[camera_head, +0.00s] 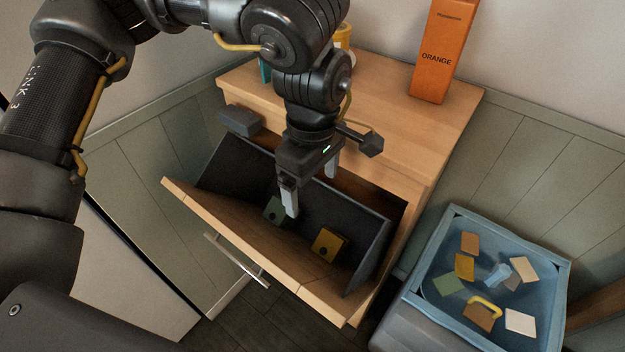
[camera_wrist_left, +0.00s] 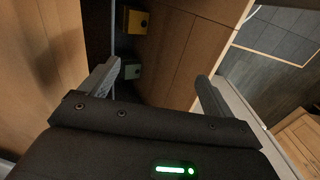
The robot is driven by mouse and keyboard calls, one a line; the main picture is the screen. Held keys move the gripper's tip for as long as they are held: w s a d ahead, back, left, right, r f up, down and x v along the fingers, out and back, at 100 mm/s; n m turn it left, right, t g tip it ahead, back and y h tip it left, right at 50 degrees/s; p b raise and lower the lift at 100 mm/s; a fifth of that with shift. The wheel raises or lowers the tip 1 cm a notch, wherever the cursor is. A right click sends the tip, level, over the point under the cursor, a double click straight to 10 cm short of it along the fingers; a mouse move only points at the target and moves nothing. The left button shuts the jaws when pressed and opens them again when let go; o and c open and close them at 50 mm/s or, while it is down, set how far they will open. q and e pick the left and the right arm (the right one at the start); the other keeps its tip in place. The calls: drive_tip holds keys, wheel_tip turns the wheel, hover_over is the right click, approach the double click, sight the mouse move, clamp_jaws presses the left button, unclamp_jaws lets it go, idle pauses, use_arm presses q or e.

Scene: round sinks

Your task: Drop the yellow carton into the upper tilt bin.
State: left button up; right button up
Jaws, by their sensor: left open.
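The upper tilt bin (camera_head: 230,237) is tipped open at the front of the wooden cabinet, with a dark inside. A small yellow carton (camera_head: 328,244) lies inside it, towards the right; it also shows in the left wrist view (camera_wrist_left: 137,20). A green box (camera_head: 273,209) lies in the bin to its left, and also shows in the left wrist view (camera_wrist_left: 132,71). My left gripper (camera_head: 311,188) is open and empty, pointing down over the bin opening, apart from the yellow carton. Its fingers (camera_wrist_left: 158,76) stand wide apart in the left wrist view. My right gripper is not in view.
A tall orange carton (camera_head: 443,55) stands on the cabinet top (camera_head: 400,125). A yellow-topped item (camera_head: 343,36) behind my left arm is partly hidden. A blue open bin (camera_head: 558,300) with several flat pieces stands at the right. A handle (camera_head: 236,260) sticks out from the bin's front.

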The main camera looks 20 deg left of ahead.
use_arm(q)
wheel_tip(320, 180, up, 11)
drive_tip(key=shift+p, duration=0.4)
drive_tip(key=shift+f, duration=0.1)
idle(0.6)
